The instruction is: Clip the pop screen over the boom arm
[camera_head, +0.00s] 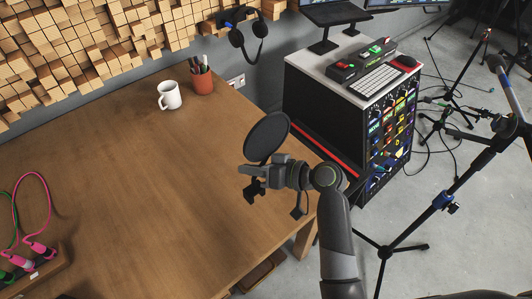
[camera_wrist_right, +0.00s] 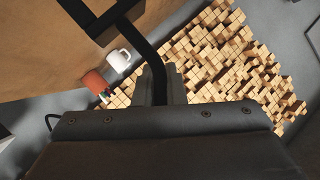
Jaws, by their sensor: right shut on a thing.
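The black round pop screen (camera_head: 266,137) is held above the right part of the wooden table. My right gripper (camera_head: 262,172) is shut on it just below the disc. In the right wrist view, the dark curved neck of the pop screen (camera_wrist_right: 150,50) rises between the fingers (camera_wrist_right: 158,85). A dark angular part, apparently its clip, shows at the top left there. The boom arm (camera_head: 507,88) is on a tripod stand at the far right, well apart from the pop screen. My left gripper is not in view.
The wooden table (camera_head: 120,180) is mostly clear. A white mug (camera_head: 169,96) and a red pen cup (camera_head: 202,82) stand at its back. A cable rack (camera_head: 35,262) is at the left. An equipment rack (camera_head: 340,120) stands between the table and the tripod (camera_head: 400,240).

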